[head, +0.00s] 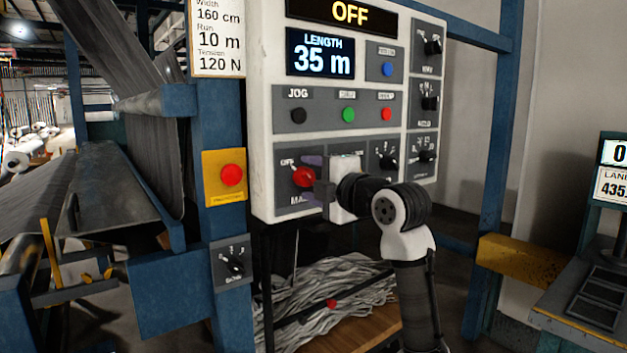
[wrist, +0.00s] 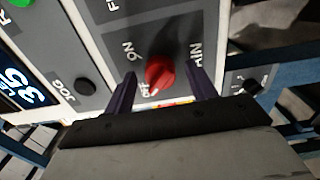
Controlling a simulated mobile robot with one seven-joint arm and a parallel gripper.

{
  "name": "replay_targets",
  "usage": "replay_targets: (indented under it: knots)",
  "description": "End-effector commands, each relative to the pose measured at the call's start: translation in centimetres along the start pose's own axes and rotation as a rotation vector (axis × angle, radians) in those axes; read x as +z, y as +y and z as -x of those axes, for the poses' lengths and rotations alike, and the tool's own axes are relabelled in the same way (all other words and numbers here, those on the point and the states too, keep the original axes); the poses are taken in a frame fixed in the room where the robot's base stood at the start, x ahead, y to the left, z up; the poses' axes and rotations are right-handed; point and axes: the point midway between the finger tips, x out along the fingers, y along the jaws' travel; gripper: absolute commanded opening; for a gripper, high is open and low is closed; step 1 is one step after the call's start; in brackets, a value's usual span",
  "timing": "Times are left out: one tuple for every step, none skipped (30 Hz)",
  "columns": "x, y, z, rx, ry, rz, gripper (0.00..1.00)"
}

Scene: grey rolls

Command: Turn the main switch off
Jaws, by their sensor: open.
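The main switch (head: 303,177) is a red rotary knob on a dark plate at the lower left of the white control panel (head: 262,120). In the wrist view the knob (wrist: 160,73) sits between the two purple fingers of my gripper (wrist: 161,76), with a visible gap on each side. Its pale mark appears to point at the OFF label. The ON label (wrist: 128,50) is beside it. In the head view my open gripper (head: 317,175) is at the knob's right, partly covering the plate and its lettering. The display (head: 350,13) above reads OFF.
A red button on a yellow box (head: 230,175) is left of the panel. Other knobs (head: 388,160) and the JOG button (head: 298,115) are close by. Blue posts (head: 497,150) flank the panel. A bin of grey strips (head: 320,290) lies below.

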Motion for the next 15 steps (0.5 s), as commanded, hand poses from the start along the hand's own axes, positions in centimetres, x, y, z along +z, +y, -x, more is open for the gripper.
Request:
replay_targets:
  knots:
    - [0.0, 0.0, 0.0, 0.000, 0.000, 0.000, 0.56]
    - [0.0, 0.0, 0.0, 0.000, 0.000, -0.001, 0.56]
    - [0.0, 0.0, 0.0, 0.000, 0.000, -0.001, 0.56]
    - [0.0, 0.0, 0.1, 0.001, 0.000, -0.001, 0.56]
    - [0.0, 0.0, 0.2, 0.001, 0.000, 0.000, 0.56]
    - [0.0, 0.0, 0.4, 0.001, -0.001, 0.000, 0.56]
    - [0.0, 0.0, 0.7, 0.001, -0.001, 0.000, 0.56]
    - [0.1, -0.1, 1.0, 0.001, -0.001, 0.000, 0.56]
    - [0.1, -0.1, 1.5, 0.002, -0.002, 0.000, 0.56]
    - [0.1, -0.1, 2.1, 0.002, -0.002, 0.000, 0.56]
    - [0.1, -0.1, 2.7, 0.002, -0.003, 0.001, 0.56]
    - [0.1, -0.1, 3.5, 0.003, -0.003, 0.000, 0.56]
    - [0.1, -0.1, 4.2, 0.003, -0.003, 0.000, 0.56]
    - [0.1, -0.2, 4.9, 0.002, -0.004, 0.001, 0.56]
    - [0.1, -0.2, 5.9, 0.003, -0.004, 0.001, 0.56]
